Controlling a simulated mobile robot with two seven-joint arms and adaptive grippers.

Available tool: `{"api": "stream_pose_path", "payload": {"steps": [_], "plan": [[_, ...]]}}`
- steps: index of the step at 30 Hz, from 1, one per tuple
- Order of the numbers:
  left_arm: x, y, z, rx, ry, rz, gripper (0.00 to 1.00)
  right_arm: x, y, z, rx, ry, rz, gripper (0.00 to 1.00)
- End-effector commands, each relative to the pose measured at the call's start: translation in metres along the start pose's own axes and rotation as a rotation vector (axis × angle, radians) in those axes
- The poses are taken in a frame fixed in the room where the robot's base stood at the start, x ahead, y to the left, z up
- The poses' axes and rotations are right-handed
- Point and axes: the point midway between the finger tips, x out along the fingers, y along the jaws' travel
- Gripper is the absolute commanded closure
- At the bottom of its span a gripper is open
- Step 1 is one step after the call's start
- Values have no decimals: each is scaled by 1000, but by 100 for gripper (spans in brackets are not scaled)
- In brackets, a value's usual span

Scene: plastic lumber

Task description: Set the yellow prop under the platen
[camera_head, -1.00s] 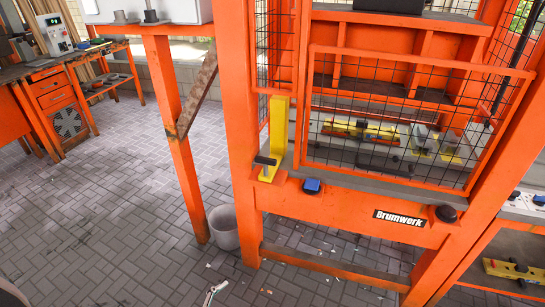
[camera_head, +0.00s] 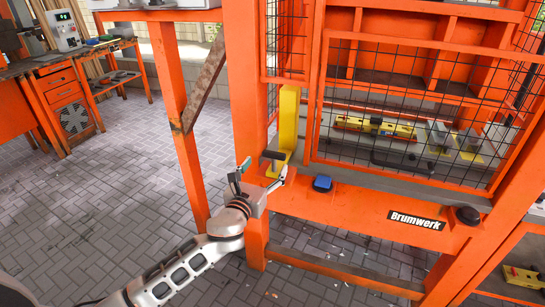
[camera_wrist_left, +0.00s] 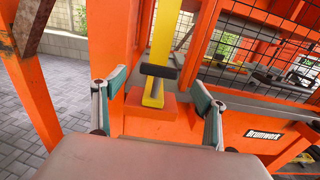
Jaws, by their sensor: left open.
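The yellow prop (camera_head: 289,112) stands upright on an orange ledge at the front left corner of the press, outside the mesh guard. It has a dark crossbar handle low on its front, which also shows in the left wrist view on the prop (camera_wrist_left: 164,40). My left gripper (camera_head: 260,178) is open just in front of the handle. In the left wrist view its fingers (camera_wrist_left: 158,88) are spread either side of the handle, apart from it. The platen seems to be the orange ribbed block (camera_head: 420,50) behind the guard. My right gripper is out of view.
The mesh guard (camera_head: 415,110) covers the press opening. A blue button (camera_head: 322,183) and a black knob (camera_head: 467,215) sit on the front beam. An orange post (camera_head: 243,100) rises close left of the prop. The paved floor (camera_head: 120,180) at left is clear.

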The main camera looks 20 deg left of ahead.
Motion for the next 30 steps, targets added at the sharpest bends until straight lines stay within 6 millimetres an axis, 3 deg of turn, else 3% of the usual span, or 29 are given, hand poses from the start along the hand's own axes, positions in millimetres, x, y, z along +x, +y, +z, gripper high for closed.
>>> {"api": "stream_pose_path", "payload": {"steps": [12,24,26,30], "plan": [[59,0,-2,-6,2,0,28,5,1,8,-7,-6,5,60],[68,0,-1,-7,2,-1,28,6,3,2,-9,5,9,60],[68,0,-1,-8,2,-1,38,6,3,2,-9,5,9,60],[68,0,-1,-8,3,-1,75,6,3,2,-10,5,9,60]]}}
